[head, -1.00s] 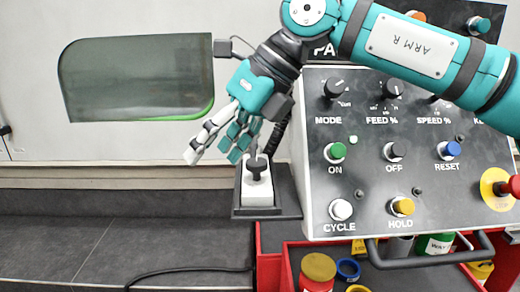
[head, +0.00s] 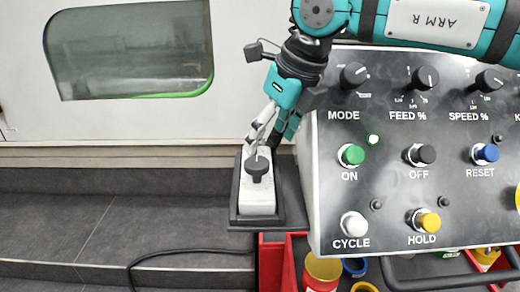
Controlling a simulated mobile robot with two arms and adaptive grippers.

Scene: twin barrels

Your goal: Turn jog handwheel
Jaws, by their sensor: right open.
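The jog handwheel (head: 257,168) is a black knob on top of a white pendant box (head: 257,200). The box sits upright on a dark bracket (head: 234,216) at the left side of the control panel. My right gripper (head: 268,138) is open, its white and teal fingers pointing down just above and behind the handwheel. The fingertips overlap the knob's upper edge in the picture; I cannot tell whether they touch it. The far side of the handwheel is hidden by the fingers. My left gripper is not in view.
The control panel (head: 400,165) with knobs and coloured buttons stands right of the bracket. Below it is a red cart (head: 272,262) with jars. A machine door with a window (head: 130,50) is at the back left. A black cable (head: 190,252) crosses the grey floor.

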